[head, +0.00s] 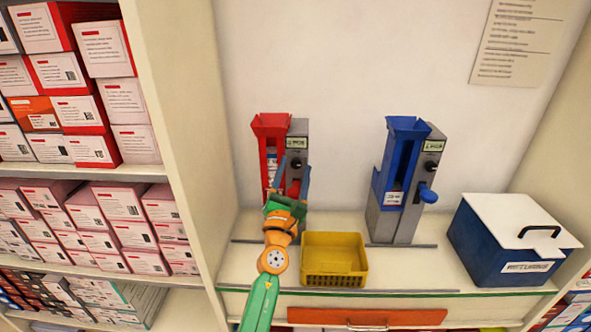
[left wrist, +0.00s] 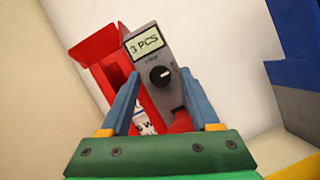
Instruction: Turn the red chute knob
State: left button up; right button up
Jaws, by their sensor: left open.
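The red chute (head: 270,125) stands at the back of the counter, with a grey unit (head: 299,128) on its right side. In the left wrist view the grey unit (left wrist: 150,60) carries a display reading "3 PCS" and a black dial (left wrist: 160,76). The red knob (left wrist: 181,122) shows low on the unit, partly hidden by my right-hand finger and the palm. My left gripper (head: 294,176) is open in front of the unit, its blue fingers spread to either side. In the left wrist view the gripper (left wrist: 160,85) frames the unit. Whether a finger touches the knob cannot be told.
A yellow basket (head: 334,260) stands just right of my left arm. A blue chute (head: 402,150) with a blue knob (head: 427,193) stands further right, then a blue box with a white lid (head: 525,220). Shelves of boxes (head: 75,90) fill the left side.

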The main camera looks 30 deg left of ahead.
pick_arm(q)
jog(key=shift+w, duration=0.2)
jog(key=shift+s, duration=0.2)
jog(key=c, duration=0.5)
grip_shut()
